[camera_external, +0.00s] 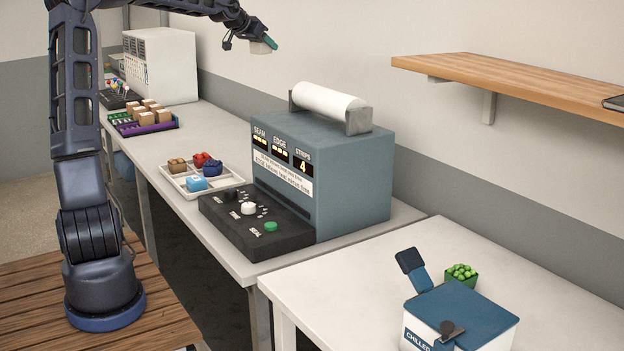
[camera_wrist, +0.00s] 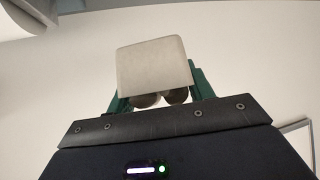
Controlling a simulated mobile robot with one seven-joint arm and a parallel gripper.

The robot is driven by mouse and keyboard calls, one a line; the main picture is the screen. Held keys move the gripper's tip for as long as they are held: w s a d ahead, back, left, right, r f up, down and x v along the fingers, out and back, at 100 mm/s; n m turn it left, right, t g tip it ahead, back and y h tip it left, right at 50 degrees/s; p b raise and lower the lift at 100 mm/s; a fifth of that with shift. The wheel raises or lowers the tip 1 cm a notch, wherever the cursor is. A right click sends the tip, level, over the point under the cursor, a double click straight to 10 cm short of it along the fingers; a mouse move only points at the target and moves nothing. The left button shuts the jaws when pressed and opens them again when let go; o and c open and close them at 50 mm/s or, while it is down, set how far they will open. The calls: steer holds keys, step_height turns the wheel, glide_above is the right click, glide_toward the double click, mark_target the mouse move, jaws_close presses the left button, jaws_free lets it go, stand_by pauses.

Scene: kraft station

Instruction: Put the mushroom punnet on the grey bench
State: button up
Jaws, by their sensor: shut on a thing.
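My gripper (camera_external: 270,42) has green fingers and is high up near the back wall, above and behind the blue-grey machine. It is shut on the mushroom punnet (camera_external: 259,48), a small pale box held in the air. In the wrist view the punnet (camera_wrist: 155,65) sits between the green fingers (camera_wrist: 155,92), with rounded brownish mushrooms showing at its lower edge. A long pale grey bench (camera_external: 215,125) runs along the wall below.
The machine (camera_external: 340,170) with a white roll on top fills the bench's near end. A tray of colored punnets (camera_external: 200,180), a purple crate (camera_external: 145,125) and a white cabinet (camera_external: 165,65) stand on it. A chilled box (camera_external: 465,315) and green punnet (camera_external: 460,277) are on the table. A wooden shelf (camera_external: 510,80) juts out at right.

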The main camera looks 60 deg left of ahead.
steer(key=s+a+f+n+g+y, duration=0.1)
steer(key=s+a+f+n+y, duration=0.1)
steer(key=s+a+f, duration=0.4)
steer(key=s+a+f+n+g+y, duration=0.1)
steer(key=s+a+f+n, duration=0.1)
steer(key=s+a+f, duration=0.4)
steer(key=shift+s+a+f+n+y, duration=0.35)
steer(key=shift+s+f, duration=0.4)
steer(key=shift+f, duration=1.8)
steer(key=shift+d, duration=0.1)
